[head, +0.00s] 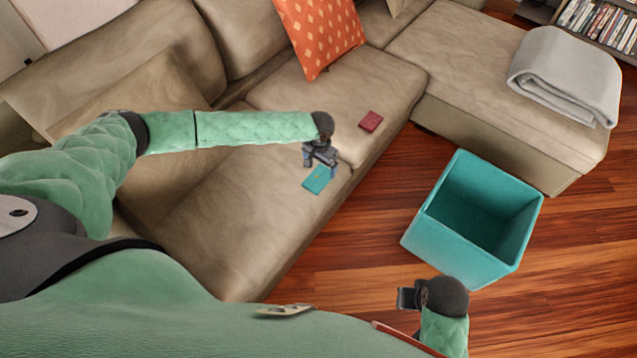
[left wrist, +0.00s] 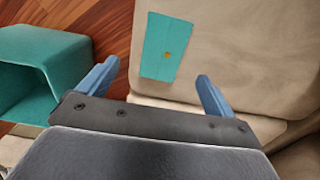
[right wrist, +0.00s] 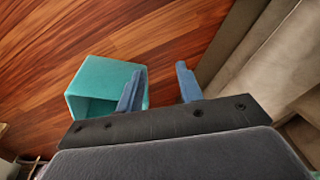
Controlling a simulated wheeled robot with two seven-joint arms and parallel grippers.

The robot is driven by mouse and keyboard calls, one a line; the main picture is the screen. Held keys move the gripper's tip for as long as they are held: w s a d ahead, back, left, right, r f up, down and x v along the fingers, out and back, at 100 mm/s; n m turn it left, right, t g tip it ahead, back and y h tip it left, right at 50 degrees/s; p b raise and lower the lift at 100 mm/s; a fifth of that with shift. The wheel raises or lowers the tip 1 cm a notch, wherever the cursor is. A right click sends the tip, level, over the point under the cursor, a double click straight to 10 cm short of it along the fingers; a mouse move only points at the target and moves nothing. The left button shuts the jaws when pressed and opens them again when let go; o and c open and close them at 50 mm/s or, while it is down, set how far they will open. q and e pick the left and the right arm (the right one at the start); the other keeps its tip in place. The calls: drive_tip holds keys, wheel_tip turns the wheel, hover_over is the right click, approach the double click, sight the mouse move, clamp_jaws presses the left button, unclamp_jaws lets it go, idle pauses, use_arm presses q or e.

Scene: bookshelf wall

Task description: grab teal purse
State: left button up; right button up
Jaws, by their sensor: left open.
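The teal purse (head: 317,180) is a small flat teal rectangle lying on the beige sofa seat near its front edge.
An open teal bin (head: 422,236) stands on the wood floor right of the sofa. A dark red purse or wallet (head: 371,121) lies farther back on the seat. An orange cushion (head: 318,35) leans on the backrest. A grey folded blanket (head: 566,75) lies on the chaise.

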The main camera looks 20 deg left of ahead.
sight(319, 177)
use_arm(q)
drive_tip(key=shift+f, duration=0.35)
wheel_tip(319, 177, down, 2)
drive_tip(key=shift+f, duration=0.1)
drive_tip(key=f, duration=0.1)
drive_tip(key=f+p, duration=0.1)
drive_tip(key=f, duration=0.2)
drive_tip(key=shift+w+a+f+p, duration=0.1)
drive_tip(key=shift+w+a+p, duration=0.05)
drive_tip(key=shift+w+p, duration=0.25)
drive_tip(key=shift+f, duration=0.55)
drive_tip(key=c, duration=1.1)
use_arm(e)
wheel_tip(319, 177, down, 6)
drive_tip(key=shift+w+f, duration=0.15)
drive_tip(key=shift+w, duration=0.2)
